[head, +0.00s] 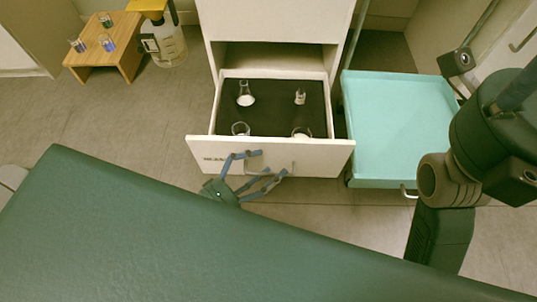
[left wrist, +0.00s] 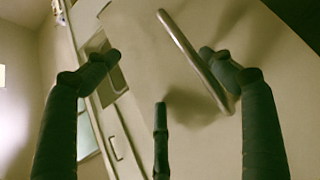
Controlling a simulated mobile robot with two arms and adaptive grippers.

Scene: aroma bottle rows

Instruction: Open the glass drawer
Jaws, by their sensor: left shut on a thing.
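The glass drawer (head: 225,148) is pulled out from the white cabinet (head: 275,22), showing its dark inner floor. Inside stand a conical flask (head: 245,95), a small glass bottle (head: 300,97) and two glass beakers (head: 240,129) (head: 302,132) near the front. My left gripper (head: 264,164) is at the drawer's front panel, its blue-grey fingers shut on the metal handle. In the left wrist view the handle bar (left wrist: 190,50) runs slanted by the right finger of the gripper (left wrist: 162,72). The fingers partly hide the handle in the head view. My right gripper is out of view.
A turquoise tray cart (head: 395,125) stands just right of the drawer. A green padded surface (head: 180,235) fills the foreground. A small wooden stand (head: 105,62) with several little bottles and a yellow-topped jug (head: 165,45) are at back left. The floor left of the drawer is clear.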

